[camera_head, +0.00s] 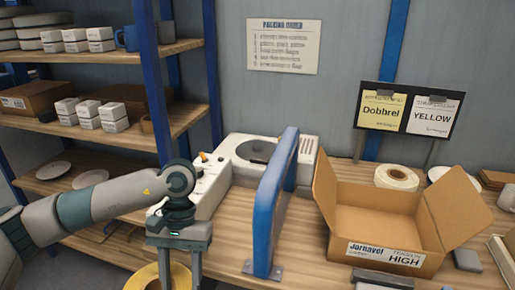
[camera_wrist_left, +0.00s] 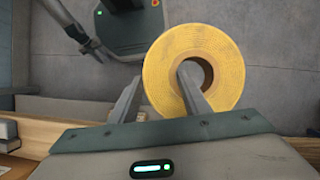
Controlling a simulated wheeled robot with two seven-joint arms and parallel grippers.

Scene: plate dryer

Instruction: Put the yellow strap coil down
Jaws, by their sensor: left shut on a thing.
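The yellow strap coil (camera_wrist_left: 225,75) is a flat ring with a brown core. My left gripper (camera_wrist_left: 160,85) is shut on one side of the ring, with one finger in its centre hole and the other outside. In the head view, the left gripper (camera_head: 180,277) hangs at the bottom edge, left of the blue upright frame. Part of the coil (camera_head: 146,277) shows there, cut off by the picture edge. Grey floor shows beneath the coil in the wrist view. My right gripper is not in view.
A wooden bench (camera_head: 226,250) holds a white machine (camera_head: 225,175), the blue frame (camera_head: 271,205), an open cardboard box (camera_head: 340,225) and a white roll (camera_head: 396,178). A sign (camera_head: 408,112) reads "Dobbrel" and "YELLOW". Shelves (camera_head: 185,118) with boxes and plates stand left.

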